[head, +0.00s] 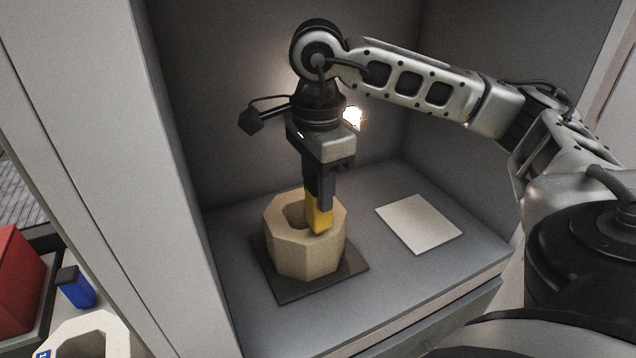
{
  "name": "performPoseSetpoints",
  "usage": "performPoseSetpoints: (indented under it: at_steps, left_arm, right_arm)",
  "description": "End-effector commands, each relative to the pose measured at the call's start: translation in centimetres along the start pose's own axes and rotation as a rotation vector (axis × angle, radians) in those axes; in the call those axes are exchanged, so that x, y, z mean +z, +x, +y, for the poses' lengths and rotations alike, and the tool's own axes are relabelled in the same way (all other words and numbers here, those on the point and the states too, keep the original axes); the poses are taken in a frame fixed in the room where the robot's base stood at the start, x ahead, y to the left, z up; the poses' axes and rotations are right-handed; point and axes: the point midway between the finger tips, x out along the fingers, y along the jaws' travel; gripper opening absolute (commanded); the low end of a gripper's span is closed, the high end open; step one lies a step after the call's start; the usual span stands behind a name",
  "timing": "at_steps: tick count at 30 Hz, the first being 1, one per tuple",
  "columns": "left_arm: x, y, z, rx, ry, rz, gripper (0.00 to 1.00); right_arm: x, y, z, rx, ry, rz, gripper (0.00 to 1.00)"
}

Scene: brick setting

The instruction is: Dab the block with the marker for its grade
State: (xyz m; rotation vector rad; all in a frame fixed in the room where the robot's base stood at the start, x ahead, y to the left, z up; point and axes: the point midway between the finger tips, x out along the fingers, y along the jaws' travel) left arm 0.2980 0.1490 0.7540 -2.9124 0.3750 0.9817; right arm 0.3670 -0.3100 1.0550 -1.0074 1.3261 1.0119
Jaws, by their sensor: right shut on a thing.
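A beige eight-sided block (287,248) with a hole in its top stands upright on a dark square mat (347,271) inside the grey booth. My right gripper (319,197) points down above the block and is shut on a yellow marker (319,219). The marker's lower end overlaps the block's top rim, right of the hole; I cannot tell if it touches. A blue marker (77,288) with a dark cap stands outside the booth at the lower left. My left gripper is not in view.
A flat cream plate (419,223) lies on the booth floor (385,275) right of the mat. Outside at the left are a red box (18,280) and a pale ring-shaped block (108,329), cut by the frame. Booth walls close in behind and at the left.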

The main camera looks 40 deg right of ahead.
Motion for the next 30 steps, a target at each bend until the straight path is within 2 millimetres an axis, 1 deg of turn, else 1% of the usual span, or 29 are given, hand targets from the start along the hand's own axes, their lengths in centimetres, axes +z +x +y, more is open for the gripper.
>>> performPoseSetpoints:
  at_steps: [17,30]
  left_arm:
    - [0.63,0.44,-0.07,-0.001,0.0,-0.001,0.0]
    - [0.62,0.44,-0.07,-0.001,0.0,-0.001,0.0]
  right_arm:
    - [0.01,0.74,-0.01,-0.001,0.0,0.0,0.18]
    - [0.02,0.74,0.0,0.0,-0.001,0.0,0.18]
